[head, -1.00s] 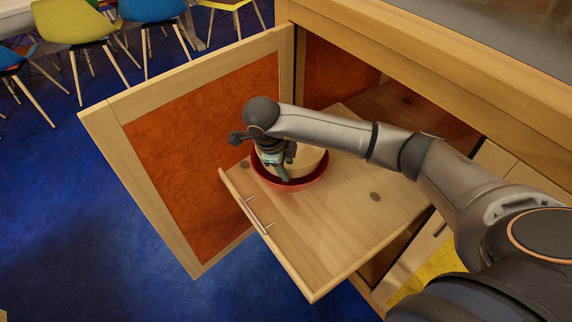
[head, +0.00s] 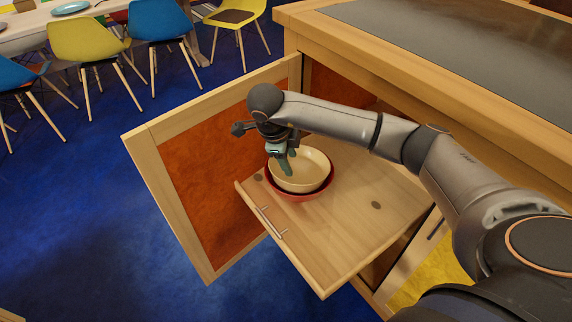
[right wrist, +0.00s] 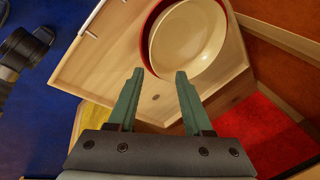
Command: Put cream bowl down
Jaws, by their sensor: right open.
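The cream bowl (head: 308,166) sits inside a larger red bowl (head: 302,196) on the pulled-out wooden shelf (head: 330,240). In the right wrist view, the cream bowl (right wrist: 187,42) rests within the red bowl (right wrist: 150,22), whose rim shows around part of it. My right gripper (head: 284,168) is over the left side of the cream bowl in the head view. In the right wrist view its fingers (right wrist: 158,90) are spread and empty, just below the bowl's edge. My left gripper is not in view.
An open cabinet door (head: 205,190) with an orange panel stands left of the shelf, close to my right wrist. The counter (head: 450,60) is above the cabinet. Chairs (head: 88,40) stand at the back left. The shelf's front and right parts are clear.

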